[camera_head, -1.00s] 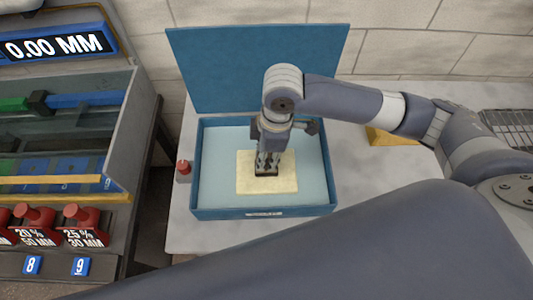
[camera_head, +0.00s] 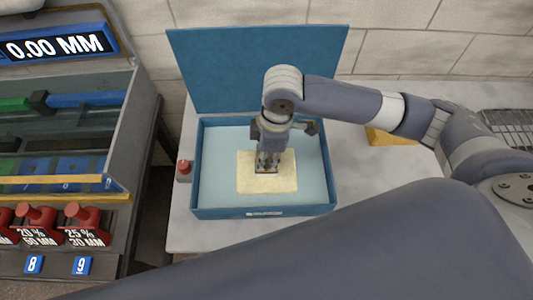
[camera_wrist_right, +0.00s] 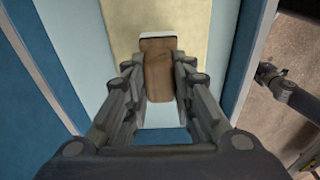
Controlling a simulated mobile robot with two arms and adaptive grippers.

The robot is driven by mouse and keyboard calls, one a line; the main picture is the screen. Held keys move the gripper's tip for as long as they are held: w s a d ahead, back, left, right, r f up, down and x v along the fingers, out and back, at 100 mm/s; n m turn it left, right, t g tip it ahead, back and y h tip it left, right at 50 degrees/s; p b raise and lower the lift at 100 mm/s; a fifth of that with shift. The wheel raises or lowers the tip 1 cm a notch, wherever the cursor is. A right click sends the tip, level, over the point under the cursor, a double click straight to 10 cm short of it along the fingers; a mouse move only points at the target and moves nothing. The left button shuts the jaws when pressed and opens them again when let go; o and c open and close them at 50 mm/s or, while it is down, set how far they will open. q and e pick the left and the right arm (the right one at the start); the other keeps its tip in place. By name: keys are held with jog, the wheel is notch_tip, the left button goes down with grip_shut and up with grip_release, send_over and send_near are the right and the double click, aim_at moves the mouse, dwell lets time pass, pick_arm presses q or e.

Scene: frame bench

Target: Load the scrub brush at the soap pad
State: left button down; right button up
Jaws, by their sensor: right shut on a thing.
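The soap pad is a flat cream rectangle (camera_head: 284,184) in a shallow blue tray (camera_head: 325,172) with a pale blue floor. My right gripper (camera_head: 266,165) points down over the middle of the pad, its fingers shut on the scrub brush. In the right wrist view, the brush is a brown block (camera_wrist_right: 158,75) with a white strip at its far end, between the fingertips (camera_wrist_right: 159,78). The brush is at the pad, but I cannot tell whether it presses on it. My left gripper is not in view.
A blue lid or panel (camera_head: 258,70) stands upright behind the tray. A red knob (camera_head: 184,167) is left of it. A bench with a display (camera_head: 55,43) and red valves (camera_head: 85,222) stands at the left. A yellow block (camera_head: 390,137) and wire rack (camera_head: 508,125) are right.

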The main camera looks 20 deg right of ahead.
jog(key=shift+s+f+p, duration=0.1)
jog(key=shift+f+p, duration=0.05)
jog(key=shift+p, duration=0.15)
dwell(1.1)
notch_tip(320, 180, up, 7)
jog(key=p, duration=0.9)
dwell(0.9)
